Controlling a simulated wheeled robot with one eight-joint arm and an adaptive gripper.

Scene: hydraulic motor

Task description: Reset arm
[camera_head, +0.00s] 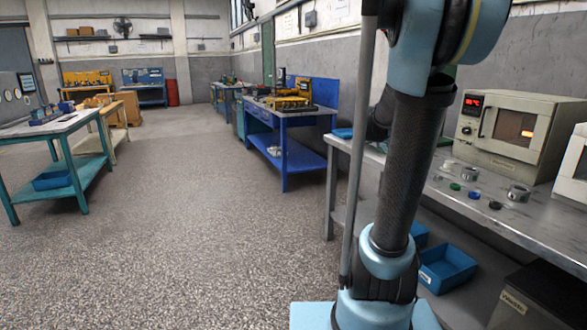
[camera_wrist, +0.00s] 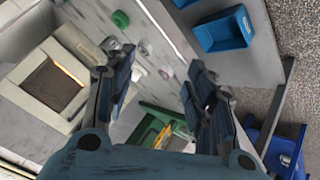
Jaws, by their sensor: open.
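My gripper (camera_wrist: 155,90) is open in the wrist view, its two dark fingers spread apart with nothing between them. It hangs above the metal bench, with bench top and small parts visible beyond the fingers. In the head view my arm (camera_head: 405,170) stands upright on the right side, in front of the bench; the gripper itself is not visible there.
An oven with a lit display (camera_head: 515,130) stands on the bench (camera_head: 460,207) at right, with small rings and caps in front. Blue bins (camera_head: 447,268) lie below it. A blue table (camera_head: 285,122) and a teal table (camera_head: 45,130) stand farther off. The floor (camera_head: 180,230) between is clear.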

